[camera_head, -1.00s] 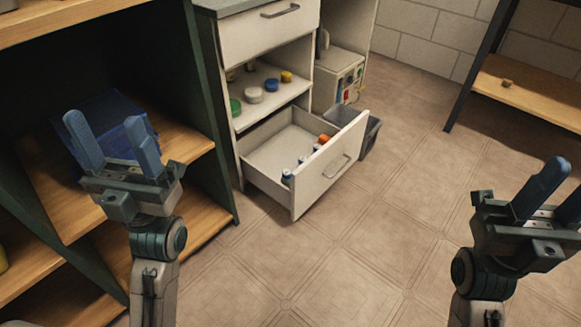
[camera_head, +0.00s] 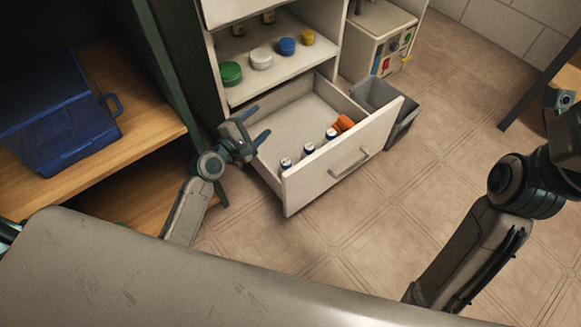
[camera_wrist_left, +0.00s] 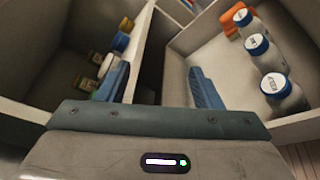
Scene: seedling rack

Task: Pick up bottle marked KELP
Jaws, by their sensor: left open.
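Three small white bottles with blue caps stand in the open drawer (camera_head: 305,193): a near one (camera_head: 286,163), a middle one (camera_head: 308,149) and a far one (camera_head: 331,134). In the left wrist view they are at the right: near (camera_wrist_left: 275,86), middle (camera_wrist_left: 257,46), far (camera_wrist_left: 243,18). The caps carry dark lettering too small to read, so I cannot tell which is KELP. My left gripper (camera_head: 259,126) is open and empty at the drawer's left side, apart from the bottles. My right gripper (camera_head: 562,100) is partly cut off at the right edge; its fingers are not clear.
An orange object (camera_head: 343,123) lies beside the far bottle. Green (camera_head: 230,73), white (camera_head: 261,60), blue (camera_head: 287,46) and yellow (camera_head: 307,37) lidded jars stand on the shelf above. A grey bin (camera_head: 400,128) is behind the drawer. A blue crate (camera_head: 75,140) sits on the left shelf.

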